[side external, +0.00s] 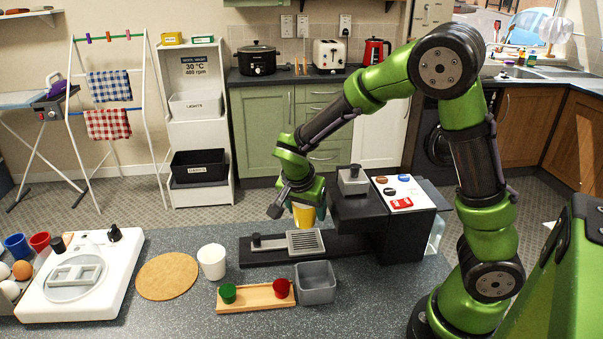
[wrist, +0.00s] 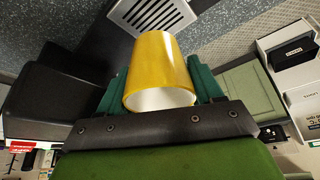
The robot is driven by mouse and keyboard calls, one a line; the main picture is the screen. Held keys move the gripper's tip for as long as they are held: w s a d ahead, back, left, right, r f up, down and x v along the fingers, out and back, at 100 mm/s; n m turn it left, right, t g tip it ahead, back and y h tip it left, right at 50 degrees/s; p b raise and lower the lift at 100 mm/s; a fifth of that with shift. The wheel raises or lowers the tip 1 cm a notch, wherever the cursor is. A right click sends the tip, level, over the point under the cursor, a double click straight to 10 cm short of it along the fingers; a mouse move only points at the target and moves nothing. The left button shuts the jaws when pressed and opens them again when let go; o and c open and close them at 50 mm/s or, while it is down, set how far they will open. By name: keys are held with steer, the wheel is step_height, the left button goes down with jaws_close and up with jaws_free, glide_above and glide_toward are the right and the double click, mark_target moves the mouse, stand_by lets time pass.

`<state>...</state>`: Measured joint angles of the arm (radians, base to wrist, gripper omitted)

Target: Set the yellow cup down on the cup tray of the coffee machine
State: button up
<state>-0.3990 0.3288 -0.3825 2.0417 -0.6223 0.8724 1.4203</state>
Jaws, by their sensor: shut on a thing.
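The yellow cup (side external: 304,216) is held by my gripper (side external: 302,206) above the coffee machine's cup tray in the side view. In the wrist view the yellow cup (wrist: 160,68) sits between the two green fingers of my gripper (wrist: 160,85), its pale open rim toward the camera. The cup tray (side external: 305,242) is a grey slotted grate on the machine's black base, with the cup apart from it and over its back part. It also shows beyond the cup in the wrist view (wrist: 150,14). The black coffee machine (side external: 362,215) stands right of the cup.
A grey square bin (side external: 316,283) and a wooden board (side external: 256,296) with a green cup and a red cup are in front of the machine. A white cup (side external: 212,261) and a round cork mat (side external: 167,276) are to the left. Counter between them is clear.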

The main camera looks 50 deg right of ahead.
mark_target(306, 238)
steer(key=shift+f, duration=2.25)
steer(key=shift+f, duration=0.5)
steer(key=o, duration=1.2)
steer(key=shift+c, duration=0.2)
steer(key=shift+o, duration=0.5)
steer(key=shift+d+r, duration=0.15)
steer(key=shift+r, duration=1.75)
steer(key=shift+s+r, duration=0.1)
steer(key=shift+r, duration=2.1)
steer(key=shift+c, duration=1)
